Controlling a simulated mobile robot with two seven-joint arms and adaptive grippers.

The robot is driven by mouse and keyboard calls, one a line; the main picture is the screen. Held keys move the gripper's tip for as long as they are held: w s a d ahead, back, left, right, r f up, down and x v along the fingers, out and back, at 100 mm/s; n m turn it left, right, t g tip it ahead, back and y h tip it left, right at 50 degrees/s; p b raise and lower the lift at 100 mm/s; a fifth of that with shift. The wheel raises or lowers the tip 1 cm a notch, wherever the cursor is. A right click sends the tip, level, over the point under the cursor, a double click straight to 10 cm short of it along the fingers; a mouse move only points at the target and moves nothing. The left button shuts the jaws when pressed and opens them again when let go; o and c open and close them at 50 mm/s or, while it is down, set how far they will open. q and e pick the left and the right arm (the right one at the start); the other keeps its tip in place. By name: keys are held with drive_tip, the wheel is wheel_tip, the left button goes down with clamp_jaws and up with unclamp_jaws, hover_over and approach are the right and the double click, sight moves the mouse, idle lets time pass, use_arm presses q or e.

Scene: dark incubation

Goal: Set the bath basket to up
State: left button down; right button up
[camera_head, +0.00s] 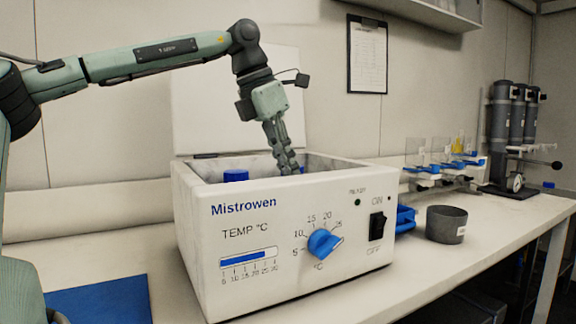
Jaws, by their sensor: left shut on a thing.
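The white bath (300,222), marked Mistrowen, stands on the bench with its lid (240,100) raised at the back. My left gripper (287,168) points down into the bath's open top, its fingertips close to or below the front rim. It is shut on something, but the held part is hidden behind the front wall. The basket itself cannot be made out. A blue cap (236,175) shows just above the rim at the left inside the bath. My right gripper is not in view.
A blue dial (325,243) and a black switch (377,226) are on the bath's front. A dark grey pot (446,224) and a blue rack (405,218) stand to its right. A blue mat (100,300) lies at the left. A clipboard (367,55) hangs on the wall.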

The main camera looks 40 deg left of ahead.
use_arm(q)
wheel_tip(320, 180, up, 12)
drive_tip(key=shift+r, duration=0.15)
drive_tip(key=shift+w, duration=0.1)
drive_tip(key=c, duration=1.8)
unclamp_jaws()
drive_tip(key=shift+r, duration=0.1)
drive_tip(key=shift+o, duration=1)
drive_tip(key=shift+f, duration=0.2)
drive_tip(key=v, duration=1.2)
drive_tip(key=shift+a, duration=0.1)
